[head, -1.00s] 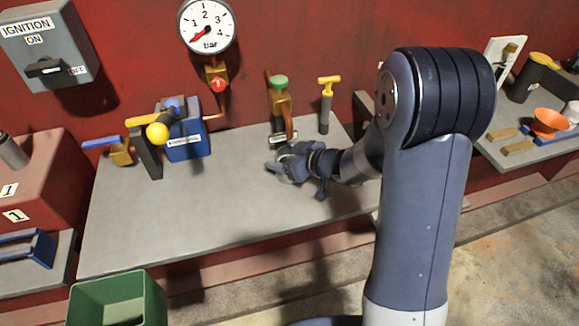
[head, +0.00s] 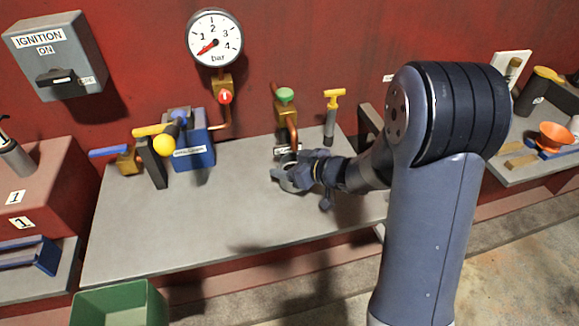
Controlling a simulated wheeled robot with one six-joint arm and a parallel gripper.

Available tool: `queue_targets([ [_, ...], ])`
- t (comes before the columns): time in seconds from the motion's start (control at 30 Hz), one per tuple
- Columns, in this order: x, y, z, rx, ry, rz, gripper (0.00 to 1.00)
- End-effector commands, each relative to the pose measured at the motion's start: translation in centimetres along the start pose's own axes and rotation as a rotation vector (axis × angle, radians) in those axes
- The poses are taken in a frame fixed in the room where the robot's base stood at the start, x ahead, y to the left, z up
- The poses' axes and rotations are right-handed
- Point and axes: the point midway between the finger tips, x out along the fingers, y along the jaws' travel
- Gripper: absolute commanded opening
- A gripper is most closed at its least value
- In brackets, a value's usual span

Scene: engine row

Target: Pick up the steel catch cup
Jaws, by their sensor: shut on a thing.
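The steel catch cup (head: 288,158) shows only in part, as a small grey shape at the foot of the copper spout below the green-knobbed valve (head: 286,96). My gripper (head: 282,179) reaches in from the right, low over the grey bench, and is shut on the cup. My fingers and wrist hide most of the cup. I cannot tell whether its base touches the bench.
A yellow-handled pump (head: 331,118) stands just right of the valve. A blue box (head: 192,153) with a yellow-balled lever is at the left. A green bin (head: 118,305) stands below the front edge. The bench's (head: 190,230) middle is clear.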

Motion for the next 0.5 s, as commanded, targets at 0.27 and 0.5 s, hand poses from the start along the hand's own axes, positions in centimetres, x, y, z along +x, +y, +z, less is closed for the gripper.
queue_targets([
  [0.27, -1.5, 0.1, -1.5, 0.001, 0.0, 0.002, 0.37],
  [0.5, -4.2, 0.1, -0.1, 0.002, -0.001, 0.003, 0.37],
])
